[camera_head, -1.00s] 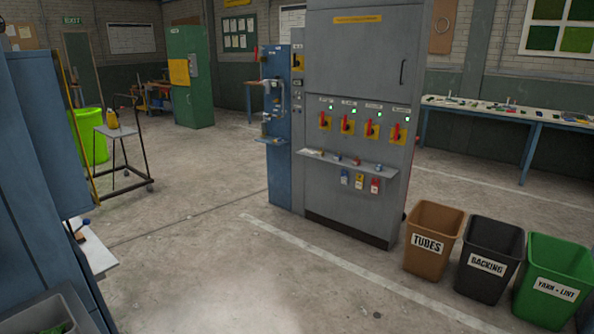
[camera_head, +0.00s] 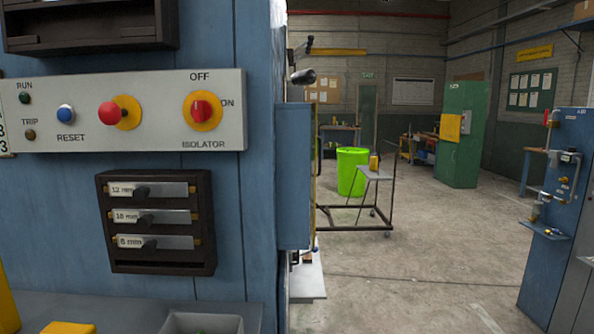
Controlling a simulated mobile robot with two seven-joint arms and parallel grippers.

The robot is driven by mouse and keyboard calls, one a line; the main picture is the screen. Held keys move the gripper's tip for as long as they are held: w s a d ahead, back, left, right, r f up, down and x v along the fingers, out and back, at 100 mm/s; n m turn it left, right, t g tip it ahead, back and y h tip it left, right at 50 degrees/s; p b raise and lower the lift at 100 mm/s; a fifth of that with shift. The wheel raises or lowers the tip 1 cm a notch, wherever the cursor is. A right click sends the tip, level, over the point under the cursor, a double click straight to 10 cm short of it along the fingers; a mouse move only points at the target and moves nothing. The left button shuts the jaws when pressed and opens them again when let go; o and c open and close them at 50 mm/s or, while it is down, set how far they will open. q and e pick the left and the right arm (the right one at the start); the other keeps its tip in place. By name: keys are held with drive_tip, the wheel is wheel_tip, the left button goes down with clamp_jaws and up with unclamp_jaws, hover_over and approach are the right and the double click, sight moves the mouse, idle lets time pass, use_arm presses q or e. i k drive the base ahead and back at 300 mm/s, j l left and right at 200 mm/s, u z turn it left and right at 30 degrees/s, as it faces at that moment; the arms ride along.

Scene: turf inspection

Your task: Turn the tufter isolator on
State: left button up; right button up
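The isolator (camera_head: 202,110) is a red rotary handle on a round yellow plate, at the right of a pale control panel (camera_head: 160,85) on a blue machine front. OFF is printed above it, ON to its right and ISOLATOR below. The red handle looks upright, in line with OFF. To its left on the panel are a red push button (camera_head: 109,113) on a yellow plate, a blue RESET button (camera_head: 66,113), and dark RUN and TRIP lamps. Neither of my grippers shows in the head view.
A grey bin (camera_head: 202,323) and yellow objects are at the lower edge. To the right, open floor (camera_head: 415,285) leads to a trolley (camera_head: 380,205), a lime bin (camera_head: 351,172) and a green cabinet (camera_head: 462,140).

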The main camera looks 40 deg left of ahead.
sight(202, 110)
drive_tip(key=i+l+u, duration=0.15)
drive_tip(key=u, duration=0.25)
drive_tip(key=i+l+u, duration=0.1)
drive_tip(key=u, duration=0.25)
drive_tip(key=l+u, duration=0.4)
drive_tip(key=i+l+u, duration=0.15)
drive_tip(key=l+u, duration=0.2)
drive_tip(key=i+l+u, duration=0.15)
drive_tip(key=l+u, duration=0.2)
